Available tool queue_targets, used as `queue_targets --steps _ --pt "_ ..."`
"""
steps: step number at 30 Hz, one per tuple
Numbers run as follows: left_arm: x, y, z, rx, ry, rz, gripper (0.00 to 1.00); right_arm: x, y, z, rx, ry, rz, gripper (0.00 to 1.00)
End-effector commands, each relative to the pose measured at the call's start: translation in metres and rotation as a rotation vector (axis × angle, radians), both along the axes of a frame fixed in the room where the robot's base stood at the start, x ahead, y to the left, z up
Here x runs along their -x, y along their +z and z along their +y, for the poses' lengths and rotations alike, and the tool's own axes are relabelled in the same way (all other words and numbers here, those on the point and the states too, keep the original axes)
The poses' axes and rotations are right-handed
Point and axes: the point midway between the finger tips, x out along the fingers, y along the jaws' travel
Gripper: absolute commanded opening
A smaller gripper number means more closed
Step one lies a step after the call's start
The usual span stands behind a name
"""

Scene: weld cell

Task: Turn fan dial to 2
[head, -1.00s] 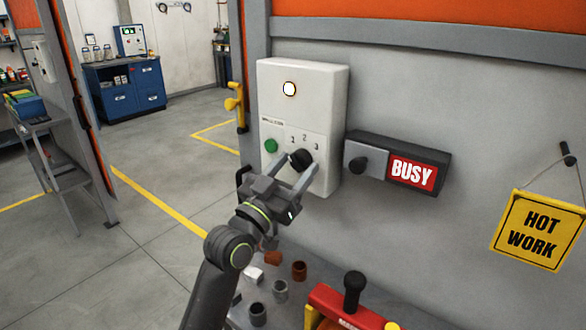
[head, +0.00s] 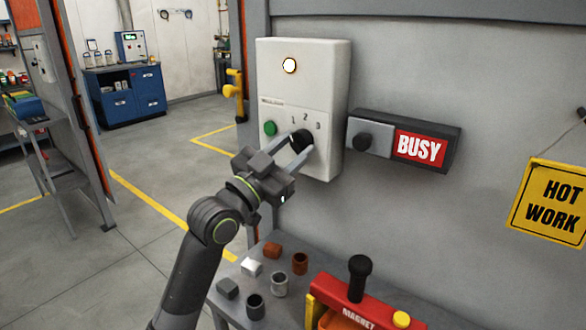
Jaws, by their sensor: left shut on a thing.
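The fan dial (head: 301,140) is a black round knob on the lower right of a white control box (head: 322,70) on the grey wall. The numbers 1, 2 and 3 are printed around its top. My left gripper (head: 301,148) reaches in from below left and is shut on the dial, one finger on each side. The fingers partly cover the knob, and I cannot tell which number it points to. A green button (head: 270,128) is left of the dial, and a lit round lamp (head: 289,65) is near the top of the box. My right gripper is not in view.
A BUSY sign box (head: 420,147) with a black knob (head: 362,142) is on the wall just right. Below, a grey bench (head: 240,308) holds several small cups and blocks and a red magnet tool (head: 345,297). A yellow HOT WORK sign (head: 548,203) hangs at right.

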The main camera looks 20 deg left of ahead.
Motion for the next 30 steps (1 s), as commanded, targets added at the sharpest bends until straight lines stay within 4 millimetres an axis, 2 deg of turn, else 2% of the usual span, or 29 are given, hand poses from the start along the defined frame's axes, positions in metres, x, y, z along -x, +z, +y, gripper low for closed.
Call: queue_targets --steps 1,3,12,21,30 --pt "0.000 -0.007 0.001 -0.042 0.001 -0.019 0.16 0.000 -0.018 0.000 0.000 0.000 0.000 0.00" --pt "0.000 -0.007 0.002 -0.098 0.002 -0.040 0.16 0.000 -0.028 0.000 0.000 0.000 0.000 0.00" --pt "-0.001 -0.003 0.003 -0.305 0.001 -0.111 0.16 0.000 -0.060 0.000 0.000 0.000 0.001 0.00" --pt "-0.001 0.000 0.003 -0.418 0.000 -0.149 0.16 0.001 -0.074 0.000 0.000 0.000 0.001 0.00" --pt "-0.001 0.001 0.004 -0.447 -0.001 -0.158 0.16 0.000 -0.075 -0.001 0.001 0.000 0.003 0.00"
